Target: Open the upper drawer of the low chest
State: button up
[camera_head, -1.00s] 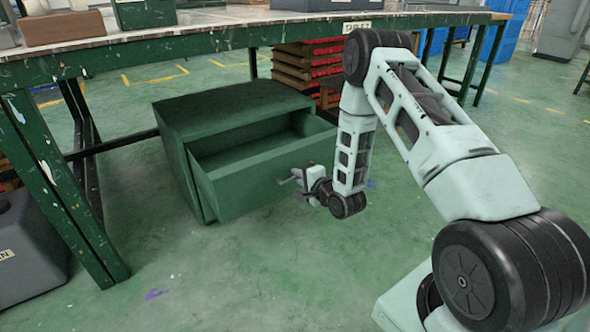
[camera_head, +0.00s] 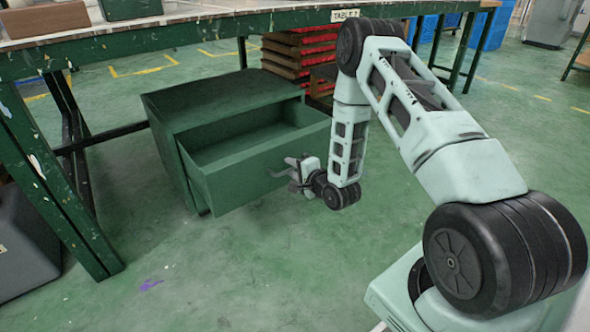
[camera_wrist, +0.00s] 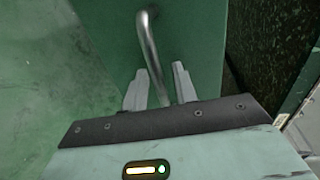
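The low green chest (camera_head: 190,105) stands on the floor under the table. Its upper drawer (camera_head: 250,165) is pulled well out, and its inside looks empty. My gripper (camera_head: 287,167) is just in front of the drawer face, near its right part. In the wrist view, the metal bar handle (camera_wrist: 149,42) runs down the green drawer front (camera_wrist: 100,40). The two fingers of my gripper (camera_wrist: 160,82) are apart, with nothing seen clamped between them. The lower end of the handle passes close to the right finger; I cannot tell whether they touch.
The table (camera_head: 200,28) stands over the chest, with its legs on the left. Stacked red and brown trays (camera_head: 290,62) stand behind the chest. A grey bin (camera_head: 25,245) is at the left edge. The floor in front of the drawer is clear.

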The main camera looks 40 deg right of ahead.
jog(key=p+v, duration=0.6)
jog(key=v, duration=1.1)
jog(key=shift+s, duration=0.2)
jog(key=w+a+r+n+g+y+p, duration=0.1)
jog(key=w+a+r+n+g+y, duration=0.25)
jog(key=w+a+n, duration=0.4)
jog(key=s+a+r+n+g+p, duration=0.1)
jog(key=a+r+n+g, duration=0.25)
jog(key=a, duration=0.25)
jog(key=s+a+r+n+g, duration=0.2)
jog(key=a+r+n, duration=0.2)
jog(key=a, duration=0.2)
jog(key=s+a+r+n+g+h, duration=0.1)
jog(key=s+a+r+n+g, duration=0.15)
jog(key=s+r, duration=0.35)
jog(key=s+a+r+n+g+h+p, duration=0.15)
jog(key=s+a+r+n, duration=0.25)
jog(key=s, duration=0.5)
jog(key=s+a+r+n+g+h, duration=0.1)
jog(key=s+a+r+n+g, duration=0.15)
jog(key=s+r, duration=0.35)
notch_tip(320, 180, up, 37)
jog(key=s+n+p, duration=0.1)
jog(key=s+p, duration=0.1)
jog(key=p, duration=3.6)
jog(key=shift+s+a, duration=0.2)
jog(key=shift+a, duration=0.05)
